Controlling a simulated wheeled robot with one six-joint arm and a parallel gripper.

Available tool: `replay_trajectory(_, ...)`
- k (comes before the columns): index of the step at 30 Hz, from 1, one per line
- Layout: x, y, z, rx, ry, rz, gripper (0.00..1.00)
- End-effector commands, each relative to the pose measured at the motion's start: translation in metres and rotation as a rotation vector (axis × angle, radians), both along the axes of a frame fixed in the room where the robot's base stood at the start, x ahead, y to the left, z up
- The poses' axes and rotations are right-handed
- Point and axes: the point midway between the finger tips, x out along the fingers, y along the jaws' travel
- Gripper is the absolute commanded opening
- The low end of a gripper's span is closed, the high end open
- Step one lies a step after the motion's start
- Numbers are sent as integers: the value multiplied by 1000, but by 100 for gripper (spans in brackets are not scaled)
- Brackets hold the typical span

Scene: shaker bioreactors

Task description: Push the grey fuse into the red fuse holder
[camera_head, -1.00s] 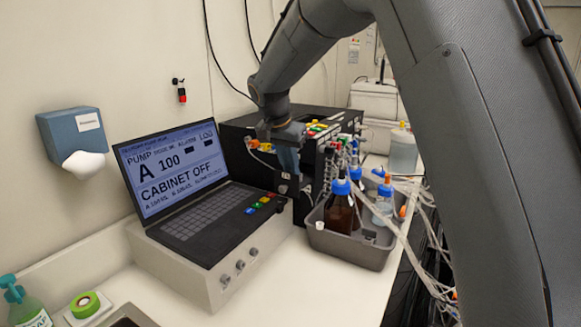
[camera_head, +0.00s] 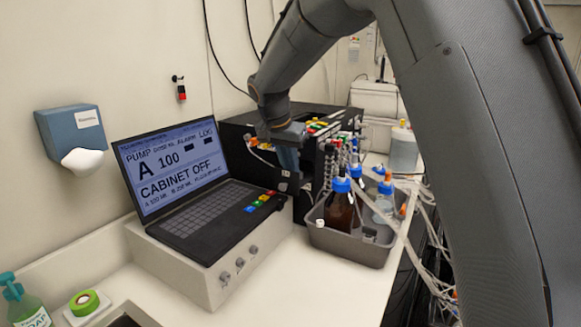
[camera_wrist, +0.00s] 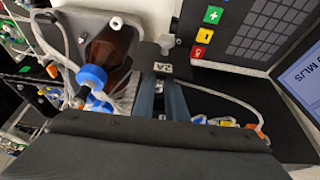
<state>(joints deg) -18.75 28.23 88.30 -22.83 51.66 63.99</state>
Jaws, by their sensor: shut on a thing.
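My gripper (camera_wrist: 161,84) has its two blue-grey fingers closed on a small dark grey block with a white marked label, which I take for the grey fuse (camera_wrist: 163,68). In the head view my gripper (camera_head: 289,170) points down beside the right end of the laptop unit, in front of a black cabinet. The fuse (camera_head: 290,185) shows there as a small dark shape at the fingertips. I cannot make out a red fuse holder for certain; it may be hidden behind the fuse or gripper. A small red and black item (camera_head: 181,91) hangs on the wall, apart from my gripper.
The laptop unit (camera_head: 200,200) stands left of my gripper. A grey tray (camera_head: 352,247) with blue-capped bottles stands close on the right, with loose tubing. The black cabinet (camera_head: 235,137) is behind. The white bench front (camera_head: 290,290) is clear.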

Motion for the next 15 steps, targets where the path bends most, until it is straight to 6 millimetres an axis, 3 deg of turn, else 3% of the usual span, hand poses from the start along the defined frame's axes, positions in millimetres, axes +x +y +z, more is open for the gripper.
replay_trajectory(4,0,0,-1,0,1,0,0)
replay_trajectory(5,0,0,-1,0,1,0,14)
replay_trajectory(9,0,0,-1,0,1,0,34)
replay_trajectory(15,0,0,-1,0,1,0,34)
